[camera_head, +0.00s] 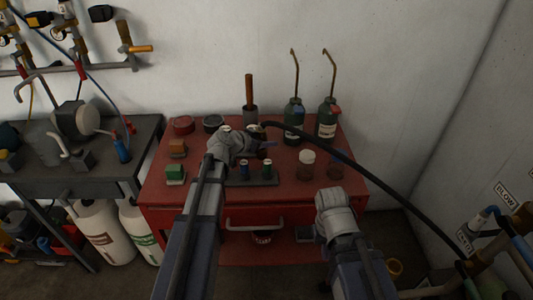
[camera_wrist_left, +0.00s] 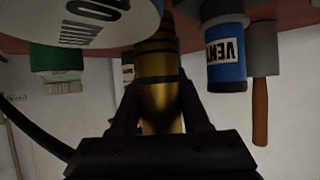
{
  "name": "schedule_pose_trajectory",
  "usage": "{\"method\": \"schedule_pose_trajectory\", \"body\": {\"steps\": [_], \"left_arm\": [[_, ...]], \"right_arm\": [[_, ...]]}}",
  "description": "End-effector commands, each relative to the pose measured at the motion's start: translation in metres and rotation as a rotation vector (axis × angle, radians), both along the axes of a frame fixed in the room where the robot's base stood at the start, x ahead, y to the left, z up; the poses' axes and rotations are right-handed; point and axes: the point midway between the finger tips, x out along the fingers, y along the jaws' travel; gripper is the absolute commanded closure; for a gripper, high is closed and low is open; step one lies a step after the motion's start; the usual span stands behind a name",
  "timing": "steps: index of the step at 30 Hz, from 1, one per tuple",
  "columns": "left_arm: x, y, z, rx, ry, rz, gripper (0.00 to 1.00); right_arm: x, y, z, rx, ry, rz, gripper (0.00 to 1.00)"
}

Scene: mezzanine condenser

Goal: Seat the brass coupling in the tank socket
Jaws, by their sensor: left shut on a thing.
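My left gripper (camera_head: 264,147) is above the red cabinet top, near its middle. In the left wrist view its fingers (camera_wrist_left: 160,118) are shut on the brass coupling (camera_wrist_left: 160,95), a gold cylinder with dark bands. A dark holder (camera_head: 255,182) below the gripper carries a blue-banded cylinder (camera_head: 244,168) and a green-banded cylinder (camera_head: 267,168). A blue cylinder marked VENT (camera_wrist_left: 226,58) is close beside the coupling in the wrist view. I cannot tell which piece is the tank socket. My right gripper (camera_head: 306,234) is low at the cabinet's front; its jaws are unclear.
A black hose (camera_head: 365,170) runs from the left gripper area to the right-hand pipes. A grey bench (camera_head: 75,178) is left.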

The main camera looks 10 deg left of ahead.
Motion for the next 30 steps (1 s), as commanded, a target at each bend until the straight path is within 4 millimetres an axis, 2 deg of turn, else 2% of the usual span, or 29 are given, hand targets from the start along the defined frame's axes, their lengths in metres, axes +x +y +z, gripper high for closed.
{"method": "schedule_pose_trajectory", "body": {"steps": [4,12,25,26,30], "left_arm": [[0.0,0.0,-0.008,-0.001,0.0,0.0,1.0],[0.0,0.0,-0.037,-0.001,0.0,0.0,1.0],[0.0,0.0,-0.04,-0.001,0.0,0.0,1.0],[0.0,0.0,-0.039,0.0,0.0,0.0,0.51],[0.0,0.0,-0.039,0.0,0.0,0.0,0.36]], "right_arm": [[0.0,0.0,-0.008,0.0,0.0,0.0,1.0],[0.0,0.0,-0.037,0.0,0.0,0.0,1.0],[0.0,0.0,-0.04,0.0,0.0,0.0,1.0],[0.0,0.0,-0.039,0.0,0.0,0.0,1.0],[0.0,0.0,-0.039,0.0,0.0,0.0,1.0]]}}
